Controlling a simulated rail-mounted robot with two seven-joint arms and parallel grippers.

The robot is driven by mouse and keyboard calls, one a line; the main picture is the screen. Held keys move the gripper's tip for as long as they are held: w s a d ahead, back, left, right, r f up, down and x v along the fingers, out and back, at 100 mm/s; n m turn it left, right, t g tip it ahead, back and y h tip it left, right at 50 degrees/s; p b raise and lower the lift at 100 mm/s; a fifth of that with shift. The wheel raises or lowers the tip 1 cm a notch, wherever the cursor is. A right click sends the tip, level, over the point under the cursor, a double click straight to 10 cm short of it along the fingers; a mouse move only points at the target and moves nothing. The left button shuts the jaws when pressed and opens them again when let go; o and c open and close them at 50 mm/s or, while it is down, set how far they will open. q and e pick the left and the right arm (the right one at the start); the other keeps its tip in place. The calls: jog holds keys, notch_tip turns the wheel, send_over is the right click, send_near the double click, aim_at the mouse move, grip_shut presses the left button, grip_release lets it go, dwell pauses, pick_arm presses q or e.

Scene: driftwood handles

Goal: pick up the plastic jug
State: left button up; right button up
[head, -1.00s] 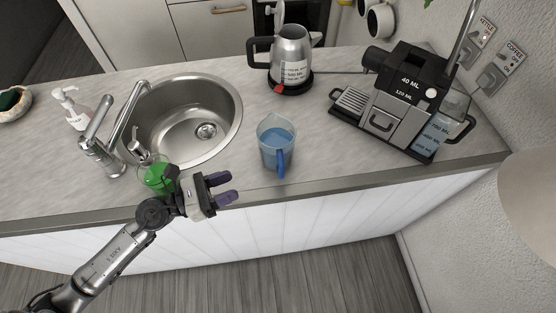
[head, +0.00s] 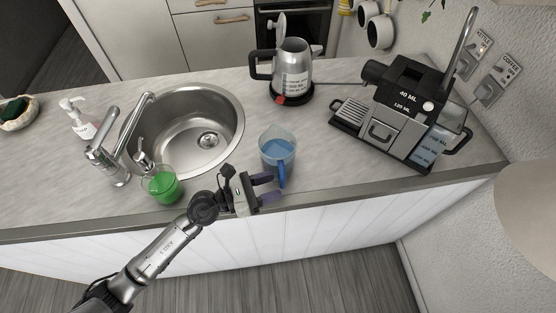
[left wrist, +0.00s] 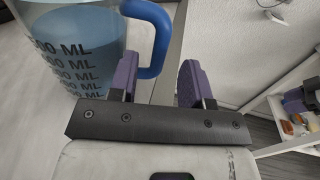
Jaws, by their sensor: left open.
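The plastic jug (head: 275,150) is clear with blue liquid and a blue handle (head: 282,174). It stands upright on the counter near the front edge. In the left wrist view the jug (left wrist: 72,48) fills the upper left, with ML marks on its side. My left gripper (head: 270,188) is open at the counter's front edge, just below the handle in the head view. In the left wrist view the lower part of the blue handle (left wrist: 160,38) shows just beyond the left purple finger, towards the gap between the fingers. I cannot tell whether they touch. My right gripper is not in view.
A green soap bottle (head: 160,186) stands left of my gripper, by the sink (head: 212,105) and its tap (head: 105,150). A steel kettle (head: 291,66) stands behind the jug. A coffee machine (head: 397,115) stands to the right. The counter (head: 340,165) right of the jug is clear.

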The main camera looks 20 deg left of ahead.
aim_at(283, 182)
pick_arm(q)
jog(key=shift+x, duration=1.85)
grip_shut()
